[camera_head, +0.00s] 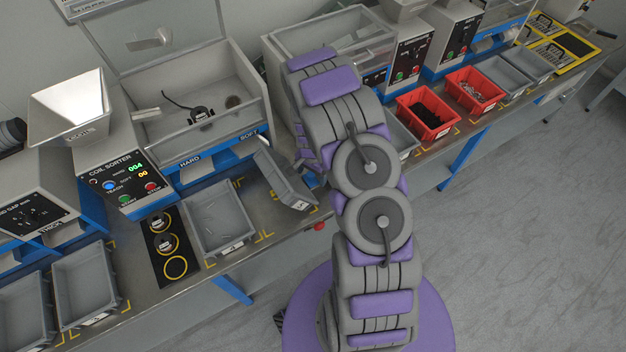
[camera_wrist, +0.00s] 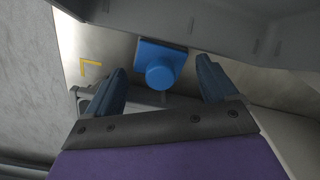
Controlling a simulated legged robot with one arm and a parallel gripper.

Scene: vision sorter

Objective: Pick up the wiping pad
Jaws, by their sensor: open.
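In the wrist view, a blue square block with a round blue knob, which looks like the wiping pad (camera_wrist: 160,66), lies on the light metal bench top. My gripper (camera_wrist: 162,78) is open, with one dark blue finger on each side of the knob and a visible gap to both. I cannot tell how far the fingertips are from it in depth. In the head view, my arm hides the pad and most of my gripper.
A grey bin (camera_head: 283,178) stands tilted against the blue-edged sorter, left of my arm; a grey bin wall (camera_wrist: 240,28) hangs close above the pad in the wrist view. Another grey bin (camera_head: 248,236) sits flat on the bench. Red bins (camera_head: 455,122) stand to the right.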

